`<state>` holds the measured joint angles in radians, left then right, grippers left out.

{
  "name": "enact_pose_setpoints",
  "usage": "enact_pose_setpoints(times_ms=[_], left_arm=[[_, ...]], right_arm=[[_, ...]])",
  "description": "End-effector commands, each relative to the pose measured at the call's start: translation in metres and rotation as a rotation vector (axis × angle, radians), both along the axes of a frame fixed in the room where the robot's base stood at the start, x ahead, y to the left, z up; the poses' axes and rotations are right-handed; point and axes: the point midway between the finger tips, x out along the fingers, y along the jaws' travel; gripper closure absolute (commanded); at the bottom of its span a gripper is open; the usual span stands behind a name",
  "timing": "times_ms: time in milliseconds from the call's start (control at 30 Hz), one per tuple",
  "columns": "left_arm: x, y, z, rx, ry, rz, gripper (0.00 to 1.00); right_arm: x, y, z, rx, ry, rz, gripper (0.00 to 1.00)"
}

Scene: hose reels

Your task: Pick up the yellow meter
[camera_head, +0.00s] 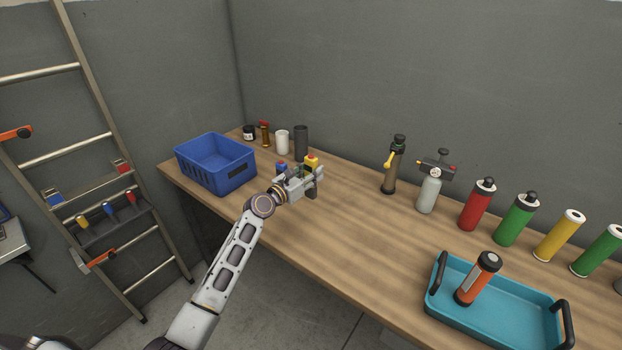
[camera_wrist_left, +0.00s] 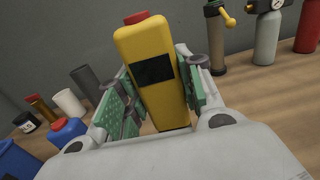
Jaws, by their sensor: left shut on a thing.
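The yellow meter (camera_wrist_left: 158,75) is a boxy yellow body with a dark screen and a red top. In the left wrist view it stands slightly tilted between the green-padded fingers of my left gripper (camera_wrist_left: 160,95), which is shut on it. In the head view my left gripper (camera_head: 303,180) is over the wooden table, and only the top of the yellow meter (camera_head: 311,160) shows above it. I cannot tell whether the meter's base touches the table. My right gripper is not in view.
A blue item (camera_head: 281,167) stands close left of the gripper. A blue crate (camera_head: 216,178) is further left. A dark cylinder (camera_head: 301,142) and white cylinder (camera_head: 282,142) stand behind. Bottles and a teal tray (camera_head: 470,321) are to the right. The table's middle is clear.

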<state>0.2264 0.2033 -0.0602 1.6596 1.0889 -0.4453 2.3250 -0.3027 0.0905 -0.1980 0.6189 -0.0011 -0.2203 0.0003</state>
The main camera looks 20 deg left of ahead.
Motion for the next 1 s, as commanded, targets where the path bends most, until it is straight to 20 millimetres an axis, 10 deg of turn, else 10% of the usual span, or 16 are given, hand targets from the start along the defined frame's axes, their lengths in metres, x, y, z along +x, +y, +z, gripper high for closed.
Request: enact_pose_setpoints(times_ms=[1000], left_arm=[[0.000,0.000,0.024,0.000,0.000,0.000,0.90]], right_arm=[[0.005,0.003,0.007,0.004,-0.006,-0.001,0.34]])
